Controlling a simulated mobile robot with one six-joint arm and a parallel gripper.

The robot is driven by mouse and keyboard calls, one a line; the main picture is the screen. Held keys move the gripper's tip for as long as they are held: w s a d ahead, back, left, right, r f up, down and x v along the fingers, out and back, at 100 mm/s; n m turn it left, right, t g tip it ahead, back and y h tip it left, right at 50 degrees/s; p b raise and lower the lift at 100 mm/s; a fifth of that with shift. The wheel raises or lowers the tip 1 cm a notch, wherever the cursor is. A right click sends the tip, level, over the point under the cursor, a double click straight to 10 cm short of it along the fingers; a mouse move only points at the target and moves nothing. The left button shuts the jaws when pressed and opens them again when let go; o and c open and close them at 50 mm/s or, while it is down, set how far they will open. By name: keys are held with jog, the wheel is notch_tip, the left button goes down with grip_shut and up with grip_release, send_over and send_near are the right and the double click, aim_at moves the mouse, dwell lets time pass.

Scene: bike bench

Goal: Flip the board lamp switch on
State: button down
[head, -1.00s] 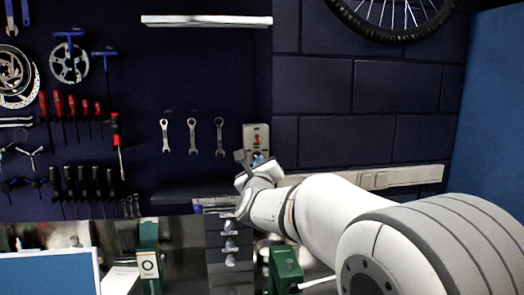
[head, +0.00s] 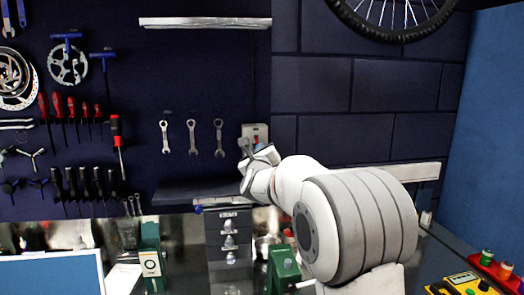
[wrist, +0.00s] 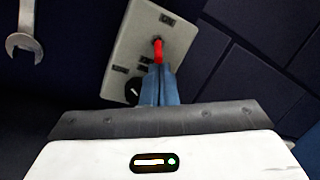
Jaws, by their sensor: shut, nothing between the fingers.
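The switch plate (wrist: 150,45) is a pale panel with small dark labels, a black round knob (wrist: 132,91) and a red toggle switch (wrist: 158,50). In the head view the plate (head: 262,131) is on the wall right of the wrenches, its lower part and the toggle hidden behind my gripper (head: 246,149). In the wrist view my gripper (wrist: 161,72) is shut and empty, its blue fingertips at the lower end of the red toggle. I cannot tell whether they touch it. The board lamp (head: 205,23) is a pale bar above; whether it is lit is unclear.
Wrenches (head: 192,137) hang left of the plate; one wrench (wrist: 25,35) shows in the wrist view. A dark shelf (head: 200,190) and a drawer unit (head: 229,238) are below. A pale rail (head: 410,172) runs along the wall at right.

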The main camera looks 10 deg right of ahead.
jog(key=shift+r+g+p, duration=0.15)
jog(key=shift+g+p, duration=0.25)
jog(key=shift+p, duration=0.15)
